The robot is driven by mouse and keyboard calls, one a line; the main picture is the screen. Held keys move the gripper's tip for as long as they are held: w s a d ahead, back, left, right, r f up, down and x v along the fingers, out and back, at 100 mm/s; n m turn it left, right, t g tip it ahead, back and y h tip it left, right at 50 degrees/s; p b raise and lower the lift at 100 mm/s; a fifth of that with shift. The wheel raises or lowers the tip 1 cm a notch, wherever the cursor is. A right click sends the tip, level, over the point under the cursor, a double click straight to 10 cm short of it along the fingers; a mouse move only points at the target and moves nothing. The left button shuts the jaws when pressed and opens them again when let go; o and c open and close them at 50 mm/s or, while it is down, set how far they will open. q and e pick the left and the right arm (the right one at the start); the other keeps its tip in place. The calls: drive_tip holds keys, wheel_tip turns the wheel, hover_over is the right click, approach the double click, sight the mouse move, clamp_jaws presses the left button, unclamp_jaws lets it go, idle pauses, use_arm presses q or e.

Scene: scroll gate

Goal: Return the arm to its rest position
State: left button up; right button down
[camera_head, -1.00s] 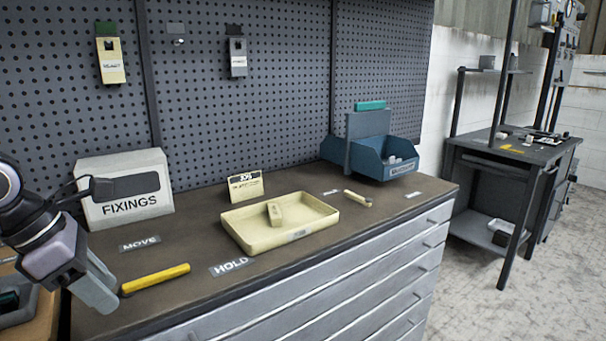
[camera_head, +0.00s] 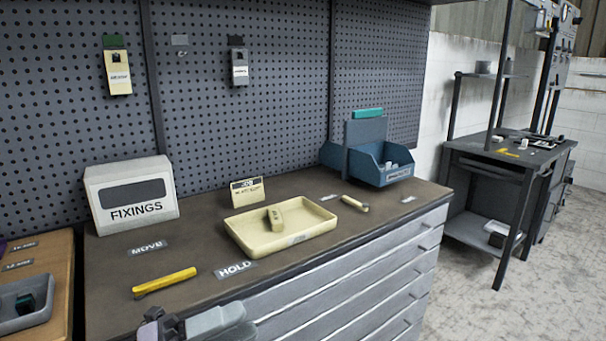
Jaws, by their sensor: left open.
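My left gripper (camera_head: 198,325) shows at the bottom edge of the head view, in front of the bench, with only its upper part in frame. It is open, and I see nothing held in it. It is apart from the yellow bar (camera_head: 164,282), which lies on the bench top between the MOVE label (camera_head: 148,248) and the HOLD label (camera_head: 235,269). My right gripper is not in the view.
The bench (camera_head: 205,252) carries a FIXINGS box (camera_head: 133,215), a cream tray (camera_head: 300,238) with a small block (camera_head: 275,218) in it, a small sign (camera_head: 247,192) and a blue bin (camera_head: 375,165). A grey tray (camera_head: 30,308) is at left. Floor is clear at right.

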use_arm(q)
drive_tip(key=a+f+n+t+y+p, duration=0.1)
drive_tip(key=a+f+n+t+y, duration=0.5)
drive_tip(key=n, duration=0.6)
drive_tip(key=a+f+n+t+y+p, duration=0.15)
drive_tip(key=f+n+t+y, duration=0.25)
drive_tip(key=f+n+y, duration=0.6)
drive_tip(key=s+a+f+n+g+y, duration=0.2)
drive_tip(key=s+f+n+g, duration=0.4)
drive_tip(key=s+f+n, duration=0.3)
drive_tip(key=s+a+f, duration=0.1)
drive_tip(key=s+f, duration=0.3)
drive_tip(key=shift+f+n+g, duration=0.15)
drive_tip(key=shift+n+g, duration=0.15)
drive_tip(key=shift+a, duration=0.1)
